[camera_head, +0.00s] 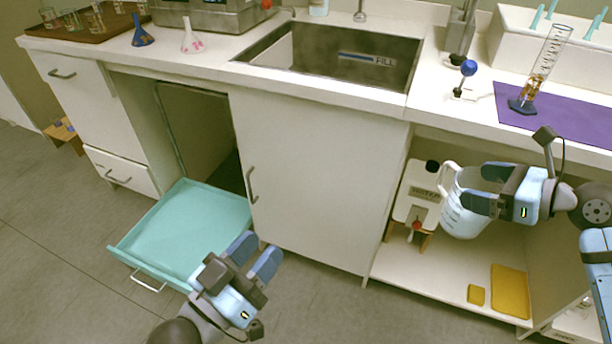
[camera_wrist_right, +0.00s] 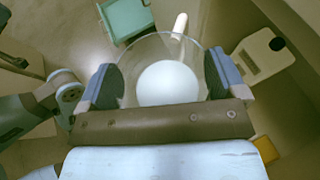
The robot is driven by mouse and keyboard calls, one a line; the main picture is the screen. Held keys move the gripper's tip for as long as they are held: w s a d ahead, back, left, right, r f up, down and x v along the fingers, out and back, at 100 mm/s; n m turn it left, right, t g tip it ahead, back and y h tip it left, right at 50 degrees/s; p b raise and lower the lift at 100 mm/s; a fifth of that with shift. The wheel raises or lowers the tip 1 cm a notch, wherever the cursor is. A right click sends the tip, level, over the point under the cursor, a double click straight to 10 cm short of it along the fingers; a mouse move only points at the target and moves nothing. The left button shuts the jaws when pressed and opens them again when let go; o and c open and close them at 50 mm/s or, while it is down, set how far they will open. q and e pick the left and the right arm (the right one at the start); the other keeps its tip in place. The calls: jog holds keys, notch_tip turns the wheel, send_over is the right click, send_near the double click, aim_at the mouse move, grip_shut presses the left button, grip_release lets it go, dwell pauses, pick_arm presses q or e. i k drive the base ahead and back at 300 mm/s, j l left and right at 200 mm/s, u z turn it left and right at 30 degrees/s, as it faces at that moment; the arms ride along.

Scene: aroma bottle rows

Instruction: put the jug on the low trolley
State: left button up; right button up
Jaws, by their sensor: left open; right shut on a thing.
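The jug (camera_head: 463,210) is a clear plastic measuring jug with a white handle, at the right in the head view, in front of the open shelf under the counter. My right gripper (camera_head: 482,188) is shut on it and holds it upright. In the right wrist view the jug (camera_wrist_right: 168,82) sits between both fingers (camera_wrist_right: 163,85), with white at its bottom. The low trolley (camera_head: 178,232) is a teal tray with a metal handle, low at the left; its top looks empty. It also shows in the right wrist view (camera_wrist_right: 126,18). My left gripper (camera_head: 258,258) is open and empty beside the trolley's right front corner.
A white container (camera_head: 412,196) with a red tap stands on the open lower shelf (camera_head: 440,278), with a yellow board (camera_head: 509,288) and a sponge (camera_head: 476,294). The counter with its sink (camera_head: 335,62) runs above. The cabinet door (camera_head: 300,185) lies between jug and trolley.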

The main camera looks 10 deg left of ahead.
aim_at(178, 240)
jog(key=i+j+u, duration=0.1)
jog(key=j, duration=0.35)
jog(key=i+j+u, duration=0.15)
jog(key=j, duration=0.25)
jog(key=i+j+u, duration=0.1)
jog(key=j, duration=0.35)
jog(key=i+j+u, duration=0.1)
jog(key=j, duration=0.3)
jog(key=i+j+u, duration=0.1)
jog(key=j, duration=0.3)
jog(key=i+j+u, duration=0.15)
jog(key=i+j, duration=0.15)
